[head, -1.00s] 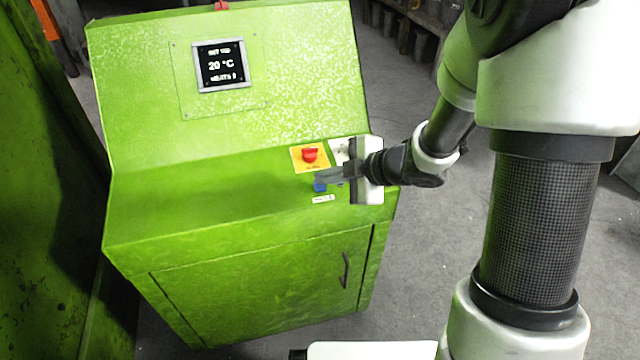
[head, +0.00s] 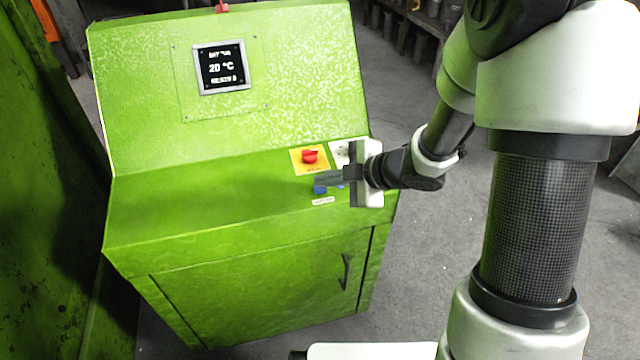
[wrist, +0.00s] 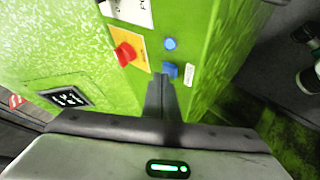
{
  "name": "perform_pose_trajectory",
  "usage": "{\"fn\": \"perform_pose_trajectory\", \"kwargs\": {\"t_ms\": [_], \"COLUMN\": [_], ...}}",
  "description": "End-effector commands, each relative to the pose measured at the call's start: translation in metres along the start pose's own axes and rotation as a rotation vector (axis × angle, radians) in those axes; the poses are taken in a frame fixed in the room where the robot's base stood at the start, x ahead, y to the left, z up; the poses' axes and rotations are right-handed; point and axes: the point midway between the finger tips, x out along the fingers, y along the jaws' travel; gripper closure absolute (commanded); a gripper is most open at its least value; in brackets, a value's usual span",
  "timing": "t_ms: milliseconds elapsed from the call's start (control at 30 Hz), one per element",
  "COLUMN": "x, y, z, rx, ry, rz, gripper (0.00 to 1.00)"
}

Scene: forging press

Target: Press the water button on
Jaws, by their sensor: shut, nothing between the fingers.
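A blue button (head: 320,189) sits on the sloping green console top, beside a small white label (head: 323,201) too small to read. It also shows in the wrist view (wrist: 170,70), just beyond the fingertips. A second round blue piece (wrist: 170,43) lies near it. My gripper (head: 318,180) is shut and empty, its fingers pointing left across the console and partly covering the blue button in the head view. In the wrist view my gripper (wrist: 161,80) has its tips right at the blue button's edge. I cannot tell whether they touch it.
A red knob on a yellow plate (head: 310,157) is just behind the fingers. A white plate (head: 341,151) is beside it, partly hidden by my gripper. A display (head: 221,67) reads 20 °C. The console door has a dark handle (head: 346,271). Grey floor lies to the right.

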Motion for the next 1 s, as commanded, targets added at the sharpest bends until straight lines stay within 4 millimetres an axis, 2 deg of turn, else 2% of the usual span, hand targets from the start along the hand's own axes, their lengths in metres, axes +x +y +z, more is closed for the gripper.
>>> {"fn": "perform_pose_trajectory", "kwargs": {"t_ms": [367,1000], "x": [-0.003,-0.044], "y": [0.003,0.033], "z": [-0.002,-0.032], "rx": [0.0,0.001], "ry": [0.001,0.0], "rz": [0.001,0.001], "gripper": [1.0,1.0]}}
